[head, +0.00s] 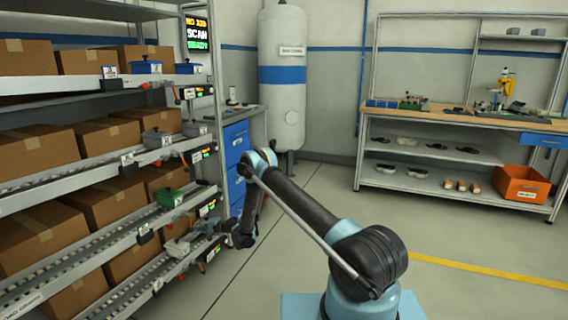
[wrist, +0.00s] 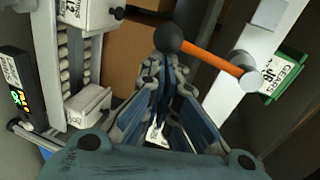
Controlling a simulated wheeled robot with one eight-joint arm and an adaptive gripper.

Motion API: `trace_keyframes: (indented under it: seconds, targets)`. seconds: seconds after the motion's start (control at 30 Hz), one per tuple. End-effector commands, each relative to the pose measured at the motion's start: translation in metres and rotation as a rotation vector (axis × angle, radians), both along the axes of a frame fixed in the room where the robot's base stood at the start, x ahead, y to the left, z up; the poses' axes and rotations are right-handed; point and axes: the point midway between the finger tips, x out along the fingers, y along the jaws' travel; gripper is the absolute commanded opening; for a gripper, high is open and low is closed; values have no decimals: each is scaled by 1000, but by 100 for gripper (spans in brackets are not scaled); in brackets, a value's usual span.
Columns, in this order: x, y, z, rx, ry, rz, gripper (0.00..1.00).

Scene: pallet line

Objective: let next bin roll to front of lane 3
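My gripper (wrist: 167,68) has its fingers drawn together, with nothing seen held in them. In the wrist view its tips are close to the black knob of an orange release lever (wrist: 212,54); whether they touch is unclear. In the head view my gripper (head: 243,238) is low at the rack's right front, near the lower lane ends. A green bin (head: 168,197) sits near the front of one lower lane; a labelled green bin (wrist: 290,72) also shows at the wrist view's right. A grey bin (head: 177,247) is on the lane below. Which lane is lane 3 cannot be read.
The rack (head: 95,163) also carries cardboard boxes (head: 35,148), a blue bin (head: 146,67) and other grey bins (head: 152,138). A blue drawer cabinet (head: 236,140) and a white tank (head: 282,85) stand behind. Floor is open toward the workbench (head: 400,120).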

Motion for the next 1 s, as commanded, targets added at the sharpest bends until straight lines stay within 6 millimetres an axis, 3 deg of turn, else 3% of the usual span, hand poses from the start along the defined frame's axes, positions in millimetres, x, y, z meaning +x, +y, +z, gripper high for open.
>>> trace_keyframes:
  seconds: [0.63,1.0]
  targets:
    - [-17,6,0,0,0,-1,0]
    - [-21,-13,5,0,1,-1,0]
